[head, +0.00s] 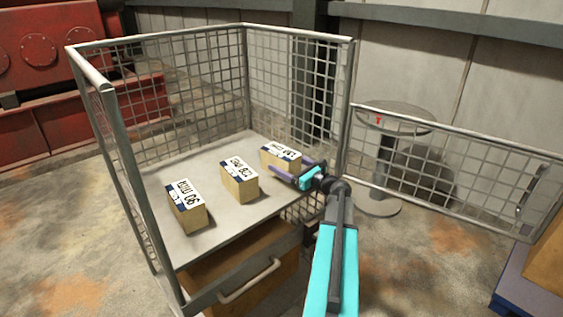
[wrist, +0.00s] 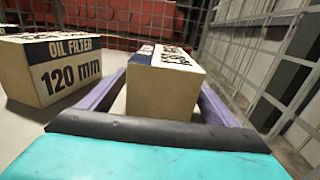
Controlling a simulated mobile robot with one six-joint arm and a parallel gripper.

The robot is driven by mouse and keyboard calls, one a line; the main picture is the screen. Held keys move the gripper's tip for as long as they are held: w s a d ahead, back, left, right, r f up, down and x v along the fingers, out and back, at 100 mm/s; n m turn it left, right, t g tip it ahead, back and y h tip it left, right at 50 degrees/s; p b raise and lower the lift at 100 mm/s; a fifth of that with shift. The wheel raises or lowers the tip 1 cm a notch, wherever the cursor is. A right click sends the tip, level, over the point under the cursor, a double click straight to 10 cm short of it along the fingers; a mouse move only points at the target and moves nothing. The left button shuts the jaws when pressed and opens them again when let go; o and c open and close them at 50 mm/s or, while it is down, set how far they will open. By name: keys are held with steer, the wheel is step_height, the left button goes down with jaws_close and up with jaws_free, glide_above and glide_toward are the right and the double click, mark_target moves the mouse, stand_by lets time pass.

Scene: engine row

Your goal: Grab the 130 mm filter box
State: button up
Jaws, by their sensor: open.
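The 130 mm filter box (head: 279,158) is a tan carton with a white and dark blue label on top. It stands on the cage's grey shelf, the rightmost of three boxes in the head view. My gripper (head: 296,169) is at its near right side, with purple fingers open. In the wrist view, the same box (wrist: 160,92) shows its plain tan end between the two spread fingers (wrist: 158,100), one along each side. The fingers are not closed on it. Its top print is too foreshortened to read there.
The 120 mm oil filter box (wrist: 52,72) stands close to the left finger; it is the middle box (head: 240,183) in the head view. A 90 mm box (head: 187,208) stands farther left. Mesh walls (head: 190,85) surround the shelf (head: 222,225); the mesh door (head: 440,170) swings open rightward.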

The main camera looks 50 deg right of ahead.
mark_target(277, 154)
steer(key=shift+w+p, duration=0.35)
steer(key=shift+w, duration=2.05)
steer(key=c, duration=1.5)
steer(key=shift+r, duration=0.15)
steer(key=shift+r, duration=0.85)
steer(key=shift+s+a+r, duration=0.1)
steer(key=shift+r, duration=0.8)
steer(key=s+a, duration=0.4)
steer(key=s, duration=0.2)
steer(key=s+a+r+b, duration=0.1)
steer(key=s+a, duration=0.3)
steer(key=s, duration=0.3)
steer(key=shift+s+a+r+b, duration=0.15)
steer(key=shift+s+a+b, duration=0.05)
steer(key=shift+b, duration=0.1)
